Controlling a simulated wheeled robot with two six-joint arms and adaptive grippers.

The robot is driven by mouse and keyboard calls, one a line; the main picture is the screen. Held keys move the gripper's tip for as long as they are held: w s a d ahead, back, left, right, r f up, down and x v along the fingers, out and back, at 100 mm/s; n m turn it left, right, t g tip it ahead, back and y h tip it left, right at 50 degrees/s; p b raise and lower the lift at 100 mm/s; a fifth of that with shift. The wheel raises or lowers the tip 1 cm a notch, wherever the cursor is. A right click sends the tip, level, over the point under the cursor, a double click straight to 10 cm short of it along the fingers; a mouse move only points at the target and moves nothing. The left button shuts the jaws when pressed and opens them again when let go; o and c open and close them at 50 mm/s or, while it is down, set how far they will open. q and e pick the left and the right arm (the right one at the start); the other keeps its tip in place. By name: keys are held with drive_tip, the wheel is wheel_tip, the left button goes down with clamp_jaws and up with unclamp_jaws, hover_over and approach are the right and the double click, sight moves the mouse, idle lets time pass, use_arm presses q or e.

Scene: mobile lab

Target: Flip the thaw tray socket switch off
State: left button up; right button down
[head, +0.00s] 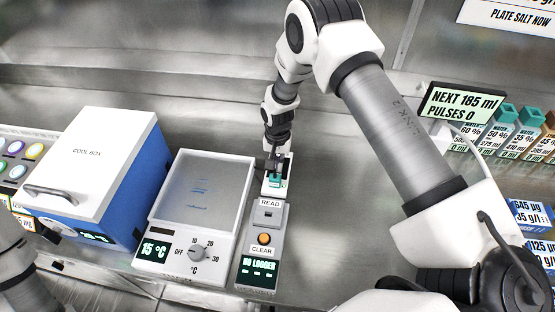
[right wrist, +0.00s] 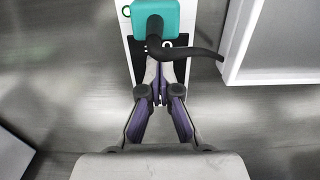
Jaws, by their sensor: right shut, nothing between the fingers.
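The thaw tray (head: 201,190) is a white unit with a clear grey top, a "15 °C" display and a dial marked OFF, 10, 20 and 30. To its right, a narrow white socket plate (head: 266,188) carries a teal plug (head: 275,181). In the right wrist view the teal plug (right wrist: 156,17) has a black cable, and a dark patch (right wrist: 180,42) shows on the plate beside it. My right gripper (head: 275,160) is shut and empty, its tips (right wrist: 160,98) over the plate close to the plug. I cannot make out the switch or its position. My left gripper is out of view.
A logger (head: 262,241) with READ and CLEAR buttons stands in front of the socket. A blue-and-white cool box (head: 91,160) is left of the tray. Several labelled boxes and a "NEXT 185 ml" sign (head: 461,105) stand at right. Bare metal counter lies behind the tray.

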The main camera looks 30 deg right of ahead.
drive_tip(key=shift+f, duration=0.1)
drive_tip(key=shift+s+f+b, duration=0.1)
drive_tip(key=shift+f+b, duration=0.35)
drive_tip(key=shift+b, duration=0.1)
drive_tip(key=shift+s+a+r, duration=0.1)
drive_tip(key=shift+s+r, duration=0.05)
drive_tip(key=shift+r, duration=0.15)
drive_tip(key=shift+w+d+r, duration=0.1)
drive_tip(key=shift+w+d, duration=0.1)
drive_tip(key=shift+w, duration=0.25)
drive_tip(key=shift+w+d, duration=0.35)
drive_tip(key=shift+r, duration=0.15)
